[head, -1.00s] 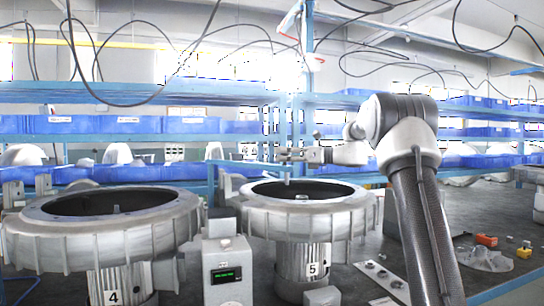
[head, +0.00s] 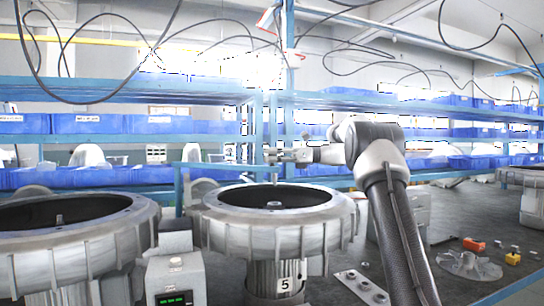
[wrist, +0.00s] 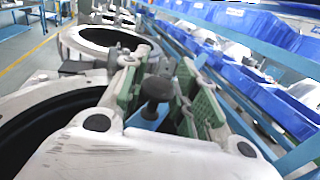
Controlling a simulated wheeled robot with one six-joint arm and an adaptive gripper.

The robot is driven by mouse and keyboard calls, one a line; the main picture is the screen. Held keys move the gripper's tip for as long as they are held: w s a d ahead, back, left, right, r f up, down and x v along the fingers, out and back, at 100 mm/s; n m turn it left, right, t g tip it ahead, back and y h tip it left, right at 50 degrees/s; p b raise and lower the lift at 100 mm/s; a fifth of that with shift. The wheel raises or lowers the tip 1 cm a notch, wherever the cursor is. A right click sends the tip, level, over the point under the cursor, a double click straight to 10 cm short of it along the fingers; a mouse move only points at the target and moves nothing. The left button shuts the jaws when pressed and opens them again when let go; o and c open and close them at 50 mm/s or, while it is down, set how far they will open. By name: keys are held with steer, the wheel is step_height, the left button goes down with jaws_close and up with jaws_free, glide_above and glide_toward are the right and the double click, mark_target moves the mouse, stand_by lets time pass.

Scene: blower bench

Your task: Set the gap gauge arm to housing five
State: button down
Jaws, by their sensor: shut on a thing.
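Housing five (head: 325,238) is a grey finned ring with a dark opening, above a ribbed motor with a "5" tag (head: 285,284). My gripper (head: 275,156) is above and behind its opening in the head view. In the wrist view my gripper (wrist: 163,98) has green-padded fingers either side of a dark knob (wrist: 155,90) on a short stem, and is shut on it. A blue piece shows below the knob. I cannot tell how the knob joins the gauge arm. A thin upright piece (head: 275,178) shows below the gripper in the head view.
Another finned housing (head: 75,250) stands at the left. A grey box with a green display (head: 174,285) stands between the housings. Blue shelving runs behind.

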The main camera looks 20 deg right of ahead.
steer(key=c, duration=1.1)
jaws_free()
steer(key=shift+w+d+r, duration=0.1)
steer(key=shift+w+d, duration=0.2)
steer(key=v, duration=1.2)
steer(key=shift+s, duration=0.1)
